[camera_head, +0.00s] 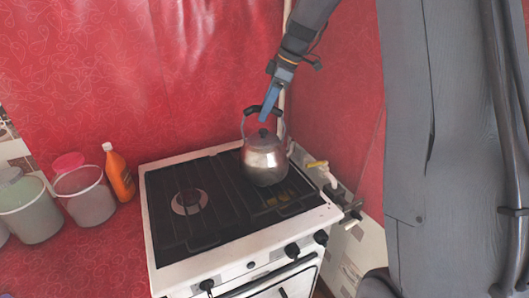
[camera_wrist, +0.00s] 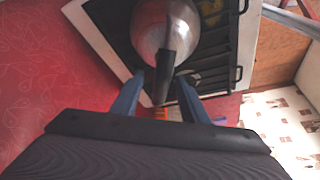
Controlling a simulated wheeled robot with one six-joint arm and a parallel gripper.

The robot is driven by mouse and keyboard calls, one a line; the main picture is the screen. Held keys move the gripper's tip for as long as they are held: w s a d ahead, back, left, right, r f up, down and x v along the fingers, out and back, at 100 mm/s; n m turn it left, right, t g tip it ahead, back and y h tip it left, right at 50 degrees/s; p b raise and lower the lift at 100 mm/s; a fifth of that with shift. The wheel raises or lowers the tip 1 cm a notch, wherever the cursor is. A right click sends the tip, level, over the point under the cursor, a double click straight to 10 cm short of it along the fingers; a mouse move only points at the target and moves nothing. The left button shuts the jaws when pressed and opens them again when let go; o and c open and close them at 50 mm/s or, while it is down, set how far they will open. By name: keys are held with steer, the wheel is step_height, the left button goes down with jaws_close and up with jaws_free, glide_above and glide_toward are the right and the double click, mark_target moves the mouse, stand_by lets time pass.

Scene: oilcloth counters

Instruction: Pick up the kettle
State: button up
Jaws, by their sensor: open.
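The kettle (camera_head: 264,160) is silver with a dark arched handle and a black lid knob. It stands upright on the back right of the black stove grate. My gripper (camera_head: 264,116) reaches down from above, its blue fingers by the handle's top. In the wrist view, the kettle (camera_wrist: 166,30) is at the top centre, and its dark handle extends down to between the two fingers of my gripper (camera_wrist: 160,92). The fingers are apart, one on each side of the handle, with gaps visible. The kettle's base is partly hidden in the wrist view.
The white stove (camera_head: 240,240) has knobs along its front. An orange bottle (camera_head: 119,174) and buckets (camera_head: 84,196) stand on the red counter at left. A pipe with a yellow valve handle (camera_head: 317,164) is right of the stove. Red cloth walls rise behind.

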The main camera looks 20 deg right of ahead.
steer(key=shift+p+x, duration=1.3)
steer(key=shift+x, duration=1.1)
jaws_close()
steer(key=shift+r, duration=0.15)
